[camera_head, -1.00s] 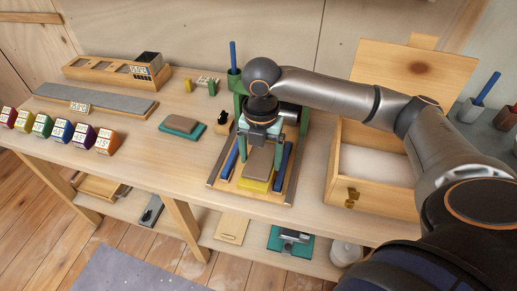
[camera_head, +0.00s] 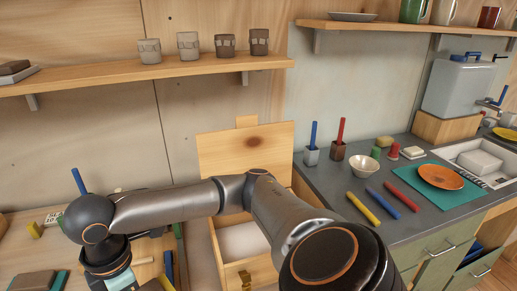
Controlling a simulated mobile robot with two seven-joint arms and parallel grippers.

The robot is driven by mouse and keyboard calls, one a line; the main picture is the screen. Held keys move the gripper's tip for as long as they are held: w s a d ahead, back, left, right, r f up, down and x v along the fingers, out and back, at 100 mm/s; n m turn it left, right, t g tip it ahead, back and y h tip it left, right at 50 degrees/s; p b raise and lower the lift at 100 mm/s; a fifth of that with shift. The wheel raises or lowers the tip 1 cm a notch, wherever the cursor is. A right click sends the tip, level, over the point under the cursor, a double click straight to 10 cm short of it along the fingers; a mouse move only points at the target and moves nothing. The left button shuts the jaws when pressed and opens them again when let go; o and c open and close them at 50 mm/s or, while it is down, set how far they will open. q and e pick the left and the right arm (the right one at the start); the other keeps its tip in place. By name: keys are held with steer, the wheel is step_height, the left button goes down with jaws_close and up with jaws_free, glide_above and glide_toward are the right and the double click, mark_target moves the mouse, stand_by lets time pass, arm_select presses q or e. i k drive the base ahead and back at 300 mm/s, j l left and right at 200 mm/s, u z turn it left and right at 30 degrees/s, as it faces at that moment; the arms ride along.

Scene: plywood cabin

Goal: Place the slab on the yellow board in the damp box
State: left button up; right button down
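The damp box (camera_head: 206,243) is a light wooden box with its lid (camera_head: 245,155) raised against the wall. A white pad or lining (camera_head: 243,241) shows inside, and my arm crosses in front of part of the box. My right arm reaches left across the view. Its gripper (camera_head: 118,280) is at the lower left, left of the box; its fingers are cut off or hidden. A small brown piece (camera_head: 153,285), probably the slab, shows at the bottom edge beside the gripper. The yellow board is not visible now. My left gripper is not in view.
A grey counter (camera_head: 335,185) to the right holds cups with blue and red handles, coloured sticks, a bowl (camera_head: 363,166) and an orange plate (camera_head: 440,177) on a green mat. Shelves (camera_head: 150,75) hang above. A sink (camera_head: 485,160) is at far right.

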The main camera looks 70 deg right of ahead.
mark_target(261, 244)
steer(key=l+z, duration=0.35)
steer(key=k+l+z, duration=0.1)
steer(key=l+z, duration=0.15)
steer(key=z, duration=0.15)
steer(key=l+z, duration=0.35)
